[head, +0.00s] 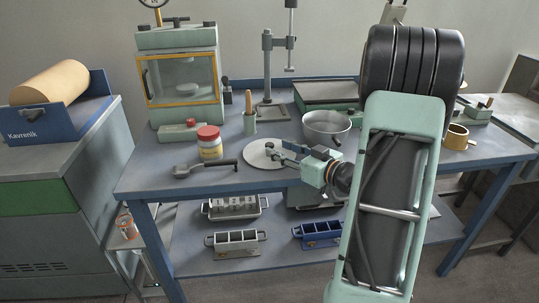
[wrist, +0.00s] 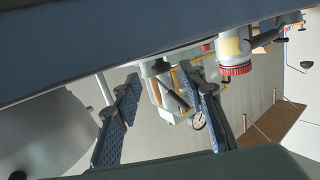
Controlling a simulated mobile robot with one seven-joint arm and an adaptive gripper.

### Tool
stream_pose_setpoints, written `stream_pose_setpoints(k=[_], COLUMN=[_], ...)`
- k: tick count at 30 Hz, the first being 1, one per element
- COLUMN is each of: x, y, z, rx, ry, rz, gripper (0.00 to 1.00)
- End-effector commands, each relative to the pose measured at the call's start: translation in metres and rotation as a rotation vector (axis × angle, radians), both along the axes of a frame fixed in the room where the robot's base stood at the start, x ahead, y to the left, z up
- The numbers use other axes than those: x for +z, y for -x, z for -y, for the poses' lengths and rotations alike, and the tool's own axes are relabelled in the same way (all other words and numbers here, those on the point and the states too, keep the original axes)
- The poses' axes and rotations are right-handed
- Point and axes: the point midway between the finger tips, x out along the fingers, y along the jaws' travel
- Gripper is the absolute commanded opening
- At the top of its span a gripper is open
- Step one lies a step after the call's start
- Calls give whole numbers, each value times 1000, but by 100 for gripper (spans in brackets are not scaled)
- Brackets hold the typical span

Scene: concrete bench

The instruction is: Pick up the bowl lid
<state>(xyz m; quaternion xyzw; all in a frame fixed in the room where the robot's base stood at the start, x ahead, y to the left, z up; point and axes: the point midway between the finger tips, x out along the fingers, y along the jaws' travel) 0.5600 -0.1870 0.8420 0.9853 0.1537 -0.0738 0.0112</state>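The bowl lid seems to be the flat pale grey disc (head: 256,158) on the bench in the head view, left of the metal bowl (head: 326,130). My gripper (head: 281,153) is low over the disc's right side and hides part of it. I cannot tell whether it touches the disc. In the wrist view, which is turned nearly upside down, my gripper (wrist: 163,115) has its two blue-padded fingers well apart, with nothing held between them. A large grey rounded surface (wrist: 45,125) fills the left of that view; I cannot tell if it is lid or bowl.
A red-capped jar (head: 210,146) and a dark-handled tool (head: 205,167) lie left of the disc. A glass-fronted cabinet (head: 180,80) stands at back left.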

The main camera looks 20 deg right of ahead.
Motion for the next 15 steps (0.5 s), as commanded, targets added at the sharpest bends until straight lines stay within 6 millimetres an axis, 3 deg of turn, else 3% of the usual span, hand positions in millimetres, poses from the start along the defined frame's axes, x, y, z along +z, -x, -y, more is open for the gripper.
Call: stream_pose_setpoints(k=[11,15], x=[-5,-4], y=[-43,-49], z=[-16,-18], rx=[2,0], ry=[2,1], rz=[1,1], gripper=[38,38])
